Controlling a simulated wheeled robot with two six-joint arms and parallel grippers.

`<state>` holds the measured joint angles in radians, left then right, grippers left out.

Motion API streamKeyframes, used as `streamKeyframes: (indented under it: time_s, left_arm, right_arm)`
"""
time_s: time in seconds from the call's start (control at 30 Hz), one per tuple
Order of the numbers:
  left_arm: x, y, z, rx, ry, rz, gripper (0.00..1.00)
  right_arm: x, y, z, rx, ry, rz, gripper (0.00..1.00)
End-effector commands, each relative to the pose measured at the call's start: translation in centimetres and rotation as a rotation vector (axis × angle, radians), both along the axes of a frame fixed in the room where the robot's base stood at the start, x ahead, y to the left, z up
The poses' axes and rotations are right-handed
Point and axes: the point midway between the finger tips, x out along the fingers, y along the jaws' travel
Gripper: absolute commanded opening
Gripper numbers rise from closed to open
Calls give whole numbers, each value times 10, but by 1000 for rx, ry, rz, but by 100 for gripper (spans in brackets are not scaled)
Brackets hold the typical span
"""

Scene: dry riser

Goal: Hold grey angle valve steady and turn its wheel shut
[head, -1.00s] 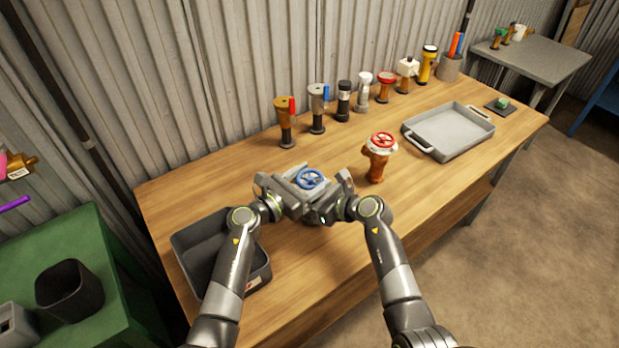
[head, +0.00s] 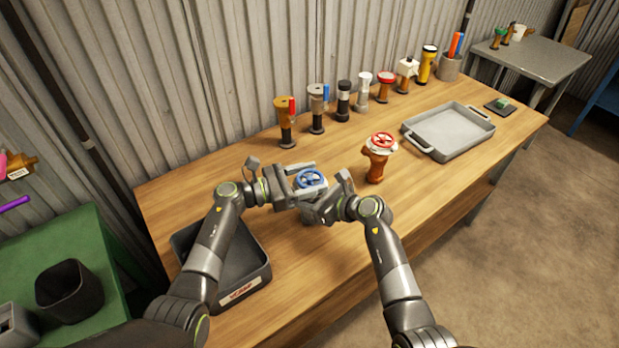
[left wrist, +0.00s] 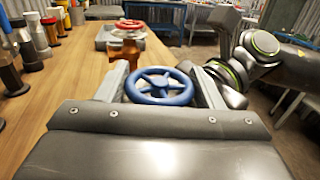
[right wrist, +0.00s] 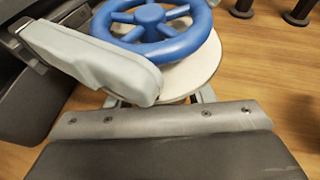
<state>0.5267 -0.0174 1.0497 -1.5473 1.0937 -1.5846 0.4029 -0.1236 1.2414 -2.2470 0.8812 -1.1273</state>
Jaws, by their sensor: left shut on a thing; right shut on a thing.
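The grey angle valve stands on the table between my two hands. Its blue wheel (head: 311,179) is on top and also shows in the left wrist view (left wrist: 160,86) and the right wrist view (right wrist: 152,25). My left gripper (head: 314,176) comes from the left, with one finger on each side of the wheel, shut on it. My right gripper (head: 327,200) is lower, at the valve's body, and is shut on it. A pale round disc (right wrist: 190,75) lies under the wheel. Most of the grey body is hidden by my grippers.
An orange-brown valve with a red wheel (head: 383,140) stands close to the right. A dark bin (head: 262,270) is at the table's left front. A grey tray (head: 450,130) lies at the right. Several valves and a yellow torch (head: 427,65) line the back.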

Motion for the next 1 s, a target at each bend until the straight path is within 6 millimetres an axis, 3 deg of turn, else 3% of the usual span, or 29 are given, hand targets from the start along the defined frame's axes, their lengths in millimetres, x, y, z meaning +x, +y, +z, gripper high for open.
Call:
streamKeyframes:
  time_s: [0.4, 1.0]
  left_arm:
    - [2, 1, -2, 7, 3, -199, 39]
    - [1, 2, -2, 5, 1, -243, 39]
  right_arm:
    - [-1, 2, 2, 2, -3, 5, 8]
    - [-1, 2, 2, 3, -2, 6, 8]
